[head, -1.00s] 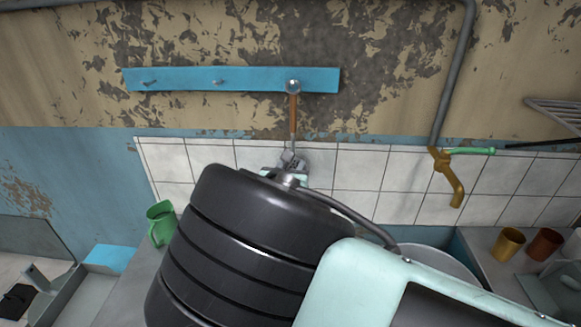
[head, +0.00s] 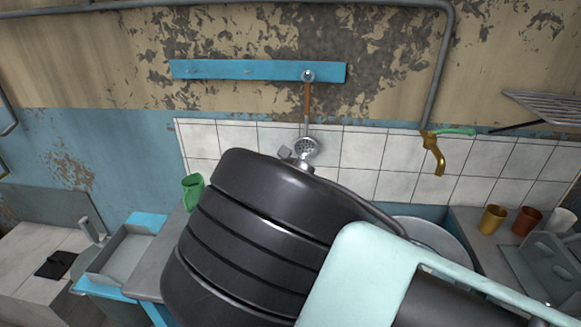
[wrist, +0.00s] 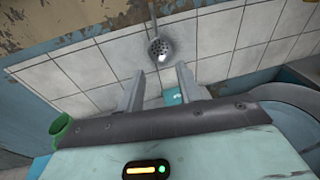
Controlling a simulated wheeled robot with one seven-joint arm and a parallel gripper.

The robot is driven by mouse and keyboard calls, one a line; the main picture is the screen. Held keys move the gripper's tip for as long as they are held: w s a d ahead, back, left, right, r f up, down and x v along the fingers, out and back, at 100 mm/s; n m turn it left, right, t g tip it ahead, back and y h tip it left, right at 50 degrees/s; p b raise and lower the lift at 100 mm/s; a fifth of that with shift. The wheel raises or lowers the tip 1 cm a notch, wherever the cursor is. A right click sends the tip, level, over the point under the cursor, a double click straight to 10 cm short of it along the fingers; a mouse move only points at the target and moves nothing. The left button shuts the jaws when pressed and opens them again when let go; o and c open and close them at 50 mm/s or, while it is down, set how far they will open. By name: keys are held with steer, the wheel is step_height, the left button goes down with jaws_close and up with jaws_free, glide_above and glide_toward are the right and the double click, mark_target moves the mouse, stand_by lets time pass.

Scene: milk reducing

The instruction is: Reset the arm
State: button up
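My gripper (wrist: 159,74) shows in the wrist view with its two fingers apart and nothing between them. It points toward the tiled wall. A skimmer (head: 306,146) with a wooden handle and a round perforated head hangs from a hook on the blue rack (head: 225,70). Its head also shows in the wrist view (wrist: 159,48), beyond the fingertips and apart from them. In the head view my dark arm covers the middle of the counter and most of my gripper.
A green mug (head: 192,191) stands at the counter's left. A large metal basin (head: 425,234) is partly hidden behind my arm. A brass tap (head: 433,155), a yellow cup (head: 492,219) and a brown cup (head: 527,221) are at right. A wire rack (head: 548,106) projects from the wall.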

steer(key=s+d+f+m+g+h+b, duration=0.1)
steer(key=s+d+f+m+g, duration=0.1)
steer(key=s+d+m+g, duration=0.35)
steer(key=s+d+f+m+g+h+b, duration=0.2)
steer(key=s+d+f+m+g, duration=0.15)
steer(key=d+m, duration=0.4)
steer(key=s+d+r+m+g+y+b, duration=0.1)
steer(key=s+m, duration=0.3)
steer(key=s, duration=0.7)
steer(key=s+d+r+m+g+y+b, duration=0.1)
steer(key=s+r+m+g+y, duration=0.2)
steer(key=s, duration=0.7)
steer(key=s+d+r+m+g+y+b, duration=0.1)
steer(key=s+r+m+g+y, duration=0.1)
steer(key=s+m, duration=0.4)
steer(key=s+g+y, duration=0.1)
steer(key=s, duration=0.4)
steer(key=shift+s+d+r+b, duration=0.35)
steer(key=shift+d+r+b, duration=0.05)
